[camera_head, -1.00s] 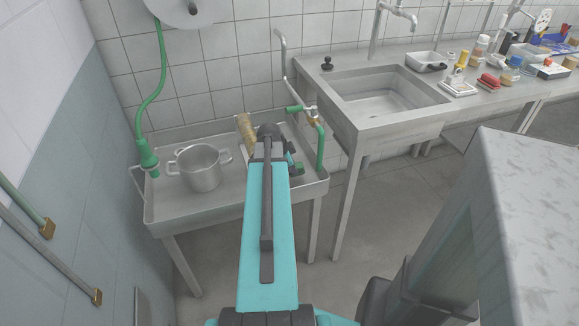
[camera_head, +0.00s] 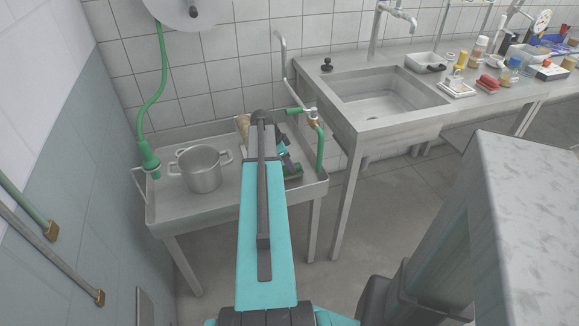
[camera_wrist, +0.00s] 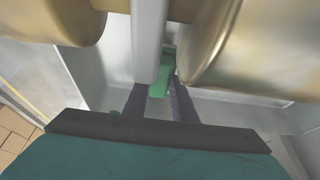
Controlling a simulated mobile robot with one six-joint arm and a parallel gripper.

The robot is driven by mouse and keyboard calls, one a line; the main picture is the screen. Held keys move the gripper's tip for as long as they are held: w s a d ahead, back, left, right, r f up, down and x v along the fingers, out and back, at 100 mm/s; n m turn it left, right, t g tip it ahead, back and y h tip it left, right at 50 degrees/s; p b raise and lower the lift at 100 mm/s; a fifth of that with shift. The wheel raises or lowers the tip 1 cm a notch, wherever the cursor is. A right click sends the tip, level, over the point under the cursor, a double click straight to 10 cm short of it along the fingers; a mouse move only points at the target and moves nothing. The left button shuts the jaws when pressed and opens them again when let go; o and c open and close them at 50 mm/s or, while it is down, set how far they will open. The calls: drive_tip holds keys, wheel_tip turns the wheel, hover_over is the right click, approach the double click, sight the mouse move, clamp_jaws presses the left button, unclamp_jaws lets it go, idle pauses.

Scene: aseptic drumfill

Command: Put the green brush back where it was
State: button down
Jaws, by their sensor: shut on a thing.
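In the wrist view, my gripper (camera_wrist: 160,98) has its two dark fingers on either side of a green piece (camera_wrist: 162,72), which I take to be the brush; only a short part of it shows. In the head view, my gripper (camera_head: 288,162) is low over the right end of the steel trough (camera_head: 222,197), mostly behind my arm. Some green shows by the fingers there, but the brush's outline is unclear. I cannot tell whether it touches the trough.
Large brass-coloured round parts (camera_wrist: 235,45) and a pale bar (camera_wrist: 149,40) are close in the wrist view. A steel pot (camera_head: 201,170) stands left in the trough. A tan cylinder (camera_head: 243,125) is partly hidden behind my arm. A green hose and tap (camera_head: 313,116) are at the right.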

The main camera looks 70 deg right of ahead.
drive_tip(key=shift+f, duration=0.75)
drive_tip(key=shift+f, duration=0.2)
drive_tip(key=c, duration=1.5)
unclamp_jaws()
drive_tip(key=shift+o, duration=0.2)
drive_tip(key=shift+r, duration=0.15)
drive_tip(key=v, duration=1.2)
drive_tip(key=shift+d+r, duration=0.1)
